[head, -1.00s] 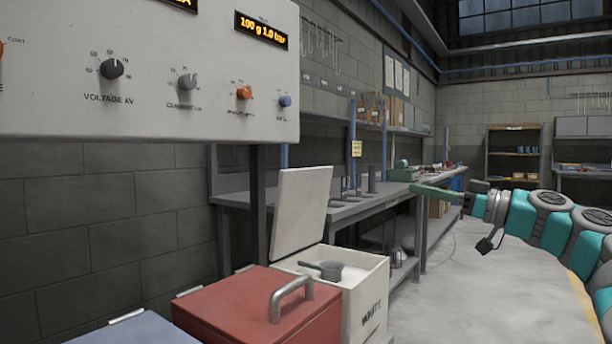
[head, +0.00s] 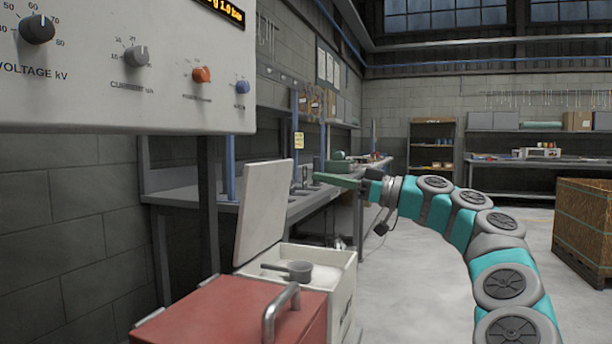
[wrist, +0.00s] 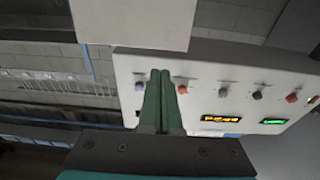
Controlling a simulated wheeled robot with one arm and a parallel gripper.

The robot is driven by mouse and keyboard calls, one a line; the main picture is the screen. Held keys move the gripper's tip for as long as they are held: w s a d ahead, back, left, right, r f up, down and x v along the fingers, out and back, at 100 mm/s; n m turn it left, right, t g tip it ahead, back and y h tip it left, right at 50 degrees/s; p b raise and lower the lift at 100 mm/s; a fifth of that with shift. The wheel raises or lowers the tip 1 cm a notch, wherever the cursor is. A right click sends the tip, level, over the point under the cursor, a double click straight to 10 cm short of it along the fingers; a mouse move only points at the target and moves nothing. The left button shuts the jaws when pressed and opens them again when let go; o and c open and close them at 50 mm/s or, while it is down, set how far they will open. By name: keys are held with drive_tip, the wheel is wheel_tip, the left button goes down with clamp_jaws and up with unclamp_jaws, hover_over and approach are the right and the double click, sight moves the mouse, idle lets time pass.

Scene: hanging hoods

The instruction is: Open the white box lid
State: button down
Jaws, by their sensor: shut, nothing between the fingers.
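The white box (head: 340,275) stands low in the head view, behind a red box. Its white lid (head: 264,212) is raised and stands tilted back at the box's left side. A grey scoop (head: 290,268) lies at the opening over pale contents. My gripper (head: 318,181) is shut and empty, in the air to the right of the lid's upper part; I cannot tell the gap in depth. In the wrist view the green fingers (wrist: 161,75) are together, with the control panel (wrist: 215,92) behind them and a pale flat surface at the top.
The red box (head: 235,312) with a metal handle (head: 275,312) stands in front of the white box. The control panel (head: 130,65) hangs at upper left. A workbench (head: 180,195) runs behind the lid. A brown crate (head: 585,225) stands at right. Open floor lies between.

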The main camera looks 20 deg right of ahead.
sight(272, 165)
drive_tip(key=p+x, duration=0.2)
drive_tip(key=x, duration=1)
drive_tip(key=shift+a, duration=0.15)
drive_tip(key=shift+w+a+r+h+p, duration=0.25)
drive_tip(key=shift+w+a+h+p, duration=0.1)
drive_tip(key=shift+p, duration=0.25)
drive_tip(key=shift+g+h, duration=0.35)
drive_tip(key=shift+g, duration=0.15)
drive_tip(key=shift+r+p+x, duration=0.2)
drive_tip(key=shift+p+x, duration=0.4)
drive_tip(key=shift+x, duration=0.8)
drive_tip(key=shift+r+p+x, duration=0.15)
drive_tip(key=shift+p+x, duration=0.4)
drive_tip(key=shift+x, duration=0.85)
drive_tip(key=shift+s, duration=0.1)
